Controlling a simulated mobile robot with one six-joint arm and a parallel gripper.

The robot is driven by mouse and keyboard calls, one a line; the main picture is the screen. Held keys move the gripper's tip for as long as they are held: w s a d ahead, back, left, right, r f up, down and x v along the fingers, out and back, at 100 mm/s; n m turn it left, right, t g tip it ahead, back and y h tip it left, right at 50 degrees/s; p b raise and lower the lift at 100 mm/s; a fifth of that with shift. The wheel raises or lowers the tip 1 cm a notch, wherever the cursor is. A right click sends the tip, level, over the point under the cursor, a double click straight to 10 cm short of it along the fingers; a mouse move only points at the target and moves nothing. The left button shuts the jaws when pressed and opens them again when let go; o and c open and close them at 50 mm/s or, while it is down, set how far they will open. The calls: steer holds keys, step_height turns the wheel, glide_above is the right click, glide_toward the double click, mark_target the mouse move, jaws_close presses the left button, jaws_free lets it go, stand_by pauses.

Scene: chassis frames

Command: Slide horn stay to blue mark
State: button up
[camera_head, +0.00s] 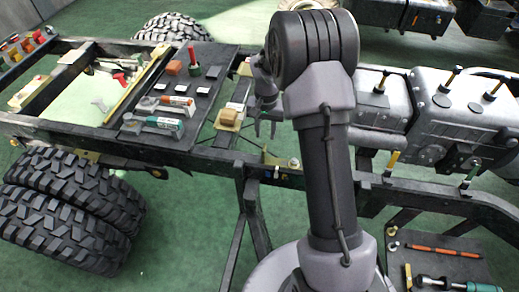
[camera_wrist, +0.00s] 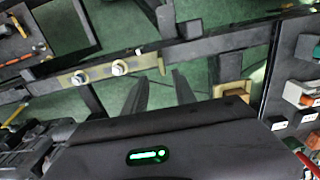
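A beige bracket plate with two round bolt heads (camera_wrist: 100,72), which may be the horn stay, lies along a dark chassis rail in the wrist view. A similar small bolted part (camera_head: 293,163) shows on the near rail in the head view; I cannot tell for sure that it is the same one. I cannot clearly make out the blue mark. My gripper (camera_head: 265,130) hangs over the frame near the rail, its two fingers apart. In the wrist view the fingers (camera_wrist: 158,80) are spread, with only green floor and rail between them, right of the bracket.
A wooden block (camera_head: 229,117) sits on a narrow plate left of my gripper. A dark tool tray (camera_head: 180,75) holds several tools and blocks. Ribbed grey tanks (camera_head: 430,115) stand to the right. Large tyres (camera_head: 65,210) are at the left. Chassis rails border open gaps.

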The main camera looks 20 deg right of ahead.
mark_target(264, 153)
step_height(264, 153, down, 13)
steer(key=b, duration=0.4)
steer(key=shift+w+r, duration=0.1)
steer(key=shift+c, duration=0.4)
jaws_close()
steer(key=shift+w+a, duration=0.1)
steer(key=shift+a, duration=0.05)
stand_by(0.5)
